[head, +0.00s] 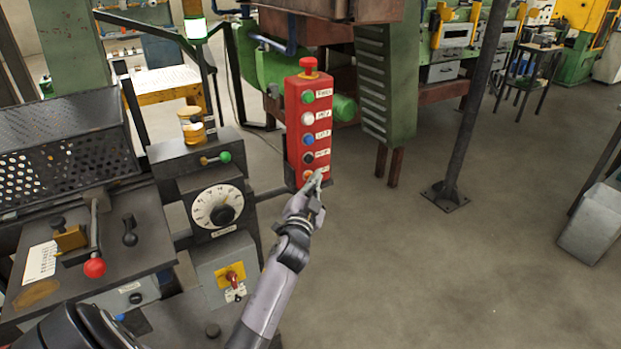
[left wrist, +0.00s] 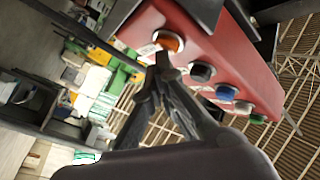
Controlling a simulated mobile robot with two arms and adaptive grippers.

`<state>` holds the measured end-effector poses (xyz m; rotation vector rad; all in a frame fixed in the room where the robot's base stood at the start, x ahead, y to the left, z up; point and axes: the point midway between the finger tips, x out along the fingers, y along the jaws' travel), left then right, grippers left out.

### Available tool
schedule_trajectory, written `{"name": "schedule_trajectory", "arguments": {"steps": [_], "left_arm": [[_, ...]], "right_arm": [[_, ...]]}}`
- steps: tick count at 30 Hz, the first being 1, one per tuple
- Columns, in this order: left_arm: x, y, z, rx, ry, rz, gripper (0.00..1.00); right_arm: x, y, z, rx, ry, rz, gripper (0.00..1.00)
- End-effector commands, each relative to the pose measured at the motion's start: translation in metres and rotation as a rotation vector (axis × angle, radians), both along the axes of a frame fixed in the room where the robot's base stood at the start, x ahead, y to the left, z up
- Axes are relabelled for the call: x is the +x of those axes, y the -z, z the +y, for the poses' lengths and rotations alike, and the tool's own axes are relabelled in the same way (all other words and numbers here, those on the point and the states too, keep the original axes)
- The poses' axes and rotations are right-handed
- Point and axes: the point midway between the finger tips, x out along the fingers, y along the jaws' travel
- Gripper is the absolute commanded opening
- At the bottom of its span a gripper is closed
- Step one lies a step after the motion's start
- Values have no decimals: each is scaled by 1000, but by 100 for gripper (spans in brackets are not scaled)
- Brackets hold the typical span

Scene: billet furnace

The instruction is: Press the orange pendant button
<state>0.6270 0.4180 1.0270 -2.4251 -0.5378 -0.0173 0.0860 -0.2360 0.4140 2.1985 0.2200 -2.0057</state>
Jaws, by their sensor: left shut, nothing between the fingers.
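The red pendant box (head: 310,125) hangs upright with a red mushroom knob on top and a column of green, white, blue, black and orange buttons. The orange button (head: 308,175) is the lowest and is partly covered by my left gripper (head: 317,183) in the head view. In the left wrist view the orange button (left wrist: 168,41) shows on the red box (left wrist: 240,60), and the shut fingertips of my left gripper (left wrist: 163,62) are just beside its lower edge. I cannot tell whether they touch it. My right gripper is not in view.
A control console with a white dial (head: 217,206), a red-knobbed lever (head: 94,267) and a perforated cover (head: 65,145) stands at the left. A dark post (head: 470,105) rises at the right. The floor (head: 420,270) right of the pendant is clear.

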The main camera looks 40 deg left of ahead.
Motion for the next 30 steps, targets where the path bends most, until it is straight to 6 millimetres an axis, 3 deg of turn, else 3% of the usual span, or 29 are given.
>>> {"name": "schedule_trajectory", "arguments": {"steps": [14, 30], "left_arm": [[0, 0, 2, 0, -1, 0, 0], [-7, 1, -15, 1, -1, 1, 0]], "right_arm": [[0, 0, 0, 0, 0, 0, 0], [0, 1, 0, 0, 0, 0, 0]]}}
